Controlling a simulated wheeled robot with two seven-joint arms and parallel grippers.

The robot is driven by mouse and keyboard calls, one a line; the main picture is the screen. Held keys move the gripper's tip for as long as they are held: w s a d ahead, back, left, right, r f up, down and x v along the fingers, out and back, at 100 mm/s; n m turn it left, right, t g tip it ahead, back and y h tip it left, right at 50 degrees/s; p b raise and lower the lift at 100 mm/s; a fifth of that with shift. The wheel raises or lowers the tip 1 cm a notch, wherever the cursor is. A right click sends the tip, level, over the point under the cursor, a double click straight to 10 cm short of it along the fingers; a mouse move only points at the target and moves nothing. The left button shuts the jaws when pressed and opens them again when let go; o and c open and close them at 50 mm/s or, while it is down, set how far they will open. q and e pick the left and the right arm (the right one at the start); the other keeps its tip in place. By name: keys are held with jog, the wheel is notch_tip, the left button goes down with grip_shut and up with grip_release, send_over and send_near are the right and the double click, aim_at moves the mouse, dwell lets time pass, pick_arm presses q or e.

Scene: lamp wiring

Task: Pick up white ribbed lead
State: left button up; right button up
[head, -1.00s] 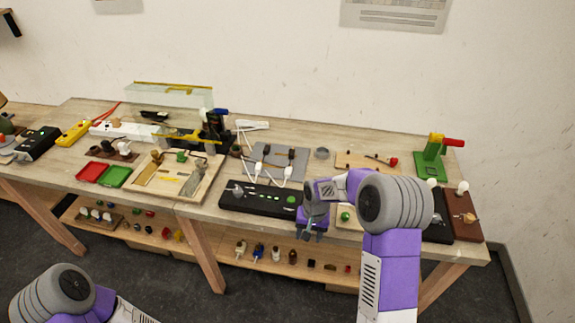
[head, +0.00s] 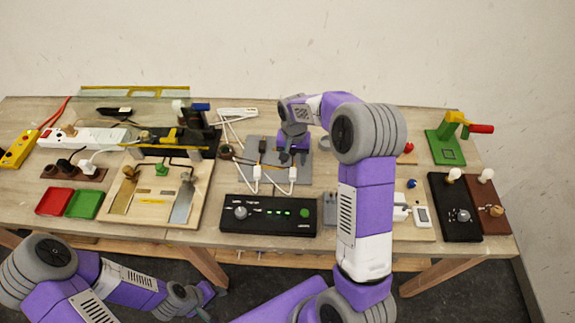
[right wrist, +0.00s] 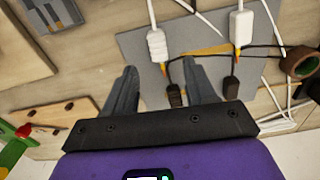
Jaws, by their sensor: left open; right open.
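Two white leads lie on the grey mat (head: 306,172), each joined to a dark lead. In the right wrist view, one white connector (right wrist: 157,45) seems to have ridges and is likely the ribbed lead; in the head view it is the right-hand one (head: 292,174). The other white connector (right wrist: 240,28) looks smoother; it is also in the head view (head: 257,173). My right gripper (head: 293,157) is open and empty above the mat, its fingertips (right wrist: 159,68) either side of the ribbed connector's lower end. My left gripper (head: 207,296) is open, low before the table.
A black control box (head: 268,215) with a green button stands in front of the mat. A dark cup-like ring (right wrist: 302,62) lies beside the mat. A wooden tray (head: 150,205) is to the left, and a green stand (head: 446,148) at the right.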

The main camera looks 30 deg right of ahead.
aim_at(293, 172)
jog(key=f, duration=0.6)
jog(key=shift+s+f, duration=0.2)
jog(key=shift+c, duration=0.4)
grip_shut()
